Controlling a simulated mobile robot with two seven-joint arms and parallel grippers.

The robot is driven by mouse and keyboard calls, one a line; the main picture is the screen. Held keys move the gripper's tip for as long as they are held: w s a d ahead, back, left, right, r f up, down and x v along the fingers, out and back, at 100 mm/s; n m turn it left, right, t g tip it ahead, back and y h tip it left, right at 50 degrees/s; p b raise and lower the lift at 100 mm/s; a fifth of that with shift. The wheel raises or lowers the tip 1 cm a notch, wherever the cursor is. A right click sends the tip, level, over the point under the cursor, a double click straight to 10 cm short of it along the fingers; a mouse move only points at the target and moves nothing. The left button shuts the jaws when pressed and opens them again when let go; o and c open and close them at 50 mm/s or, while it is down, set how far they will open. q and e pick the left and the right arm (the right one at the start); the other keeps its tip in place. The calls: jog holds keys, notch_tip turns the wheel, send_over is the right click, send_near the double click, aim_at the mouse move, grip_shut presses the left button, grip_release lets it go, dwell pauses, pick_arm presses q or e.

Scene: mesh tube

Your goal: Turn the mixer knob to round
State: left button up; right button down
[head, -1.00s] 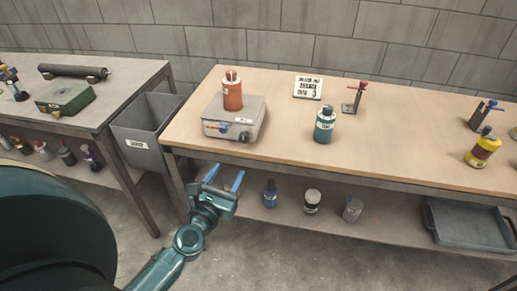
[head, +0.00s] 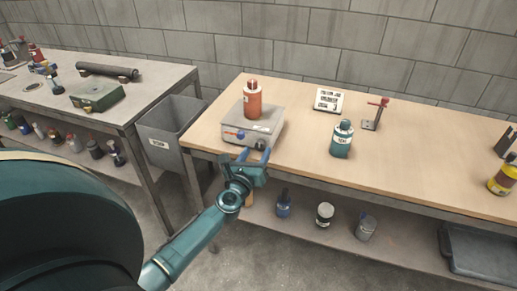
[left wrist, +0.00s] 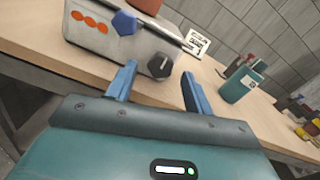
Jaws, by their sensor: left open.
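The mixer (head: 267,119) is a grey box near the left end of the wooden bench, with an orange-red bottle (head: 253,103) on top. In the left wrist view its front (left wrist: 84,38) carries three orange ovals, a blue faceted knob (left wrist: 124,22) and, lower right, a black round knob (left wrist: 160,65) with a white pointer line. The blue knob also shows in the head view (head: 241,135). My left gripper (head: 253,154) is open and empty in front of the mixer; in the wrist view the black knob appears between its blue fingertips, apparently untouched. My right gripper is out of view.
A teal bottle (head: 342,139), a printed sign (head: 329,100) and a red-topped stand (head: 374,114) are on the bench. Several containers stand on the shelf below. A grey bin (head: 170,127) is between the two benches. Clear bench top lies right of the mixer.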

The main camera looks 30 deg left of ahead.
pick_arm(q)
jog(key=shift+x, duration=1.3)
jog(key=shift+c, duration=0.4)
jog(key=c, duration=0.9)
